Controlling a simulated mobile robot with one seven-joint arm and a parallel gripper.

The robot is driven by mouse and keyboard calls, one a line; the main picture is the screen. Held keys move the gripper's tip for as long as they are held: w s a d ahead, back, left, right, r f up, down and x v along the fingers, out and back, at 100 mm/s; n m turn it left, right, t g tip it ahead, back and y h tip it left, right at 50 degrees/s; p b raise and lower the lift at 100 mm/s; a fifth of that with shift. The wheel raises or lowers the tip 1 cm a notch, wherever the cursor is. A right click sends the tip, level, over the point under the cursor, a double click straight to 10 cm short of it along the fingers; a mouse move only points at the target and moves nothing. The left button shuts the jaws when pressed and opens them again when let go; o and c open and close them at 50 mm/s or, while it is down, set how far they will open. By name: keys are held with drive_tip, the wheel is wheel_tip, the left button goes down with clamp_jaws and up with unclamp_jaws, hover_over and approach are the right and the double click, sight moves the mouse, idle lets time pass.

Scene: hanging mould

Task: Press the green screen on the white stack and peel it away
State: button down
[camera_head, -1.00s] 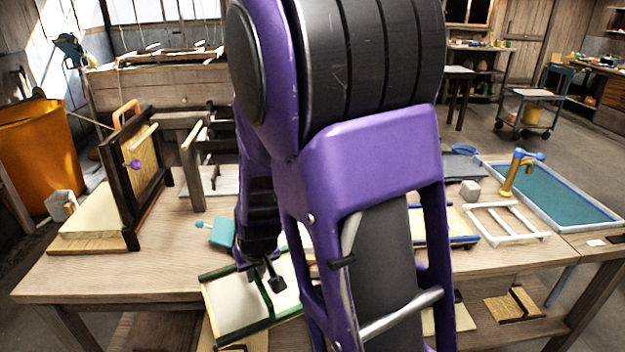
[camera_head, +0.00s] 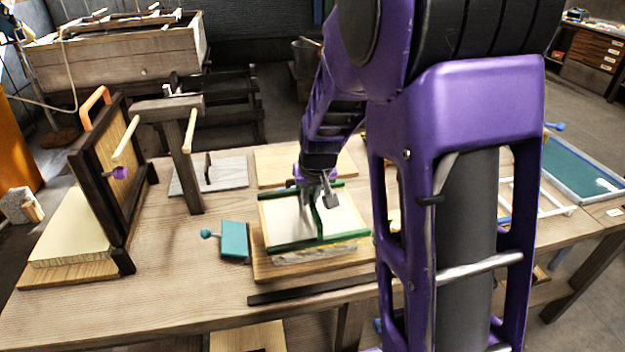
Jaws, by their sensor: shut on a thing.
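The green screen (camera_head: 290,246) is a pale panel with green bars along its edges and one across its middle. My gripper (camera_head: 322,199) is shut on it at the middle bar and comes down from above. The screen lies nearly level over the white stack (camera_head: 318,255), of which only a thin pale front edge shows. The stack sits on a wooden board (camera_head: 265,271). I cannot tell whether the screen touches the stack or hovers just above it.
A teal block with a round knob (camera_head: 235,240) lies just left of the board. A dark upright frame (camera_head: 118,190) and a wooden post (camera_head: 187,160) stand farther left. A dark strip (camera_head: 310,288) lies in front. My arm hides much of the right side.

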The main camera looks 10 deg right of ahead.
sight(310, 215)
drive_tip(key=shift+w+d+r, duration=0.15)
drive_tip(key=shift+w+r, duration=0.2)
drive_tip(key=shift+w, duration=0.25)
drive_tip(key=shift+w+d+r, duration=0.1)
drive_tip(key=shift+w+r, duration=0.2)
drive_tip(key=shift+w, duration=0.3)
wheel_tip(310, 215, down, 7)
drive_tip(key=b, duration=0.5)
drive_tip(key=shift+f, duration=0.1)
drive_tip(key=c, duration=1.5)
unclamp_jaws()
clamp_jaws()
drive_tip(key=shift+f+b, duration=0.75)
drive_tip(key=shift+b, duration=0.15)
drive_tip(key=shift+s+f, duration=0.2)
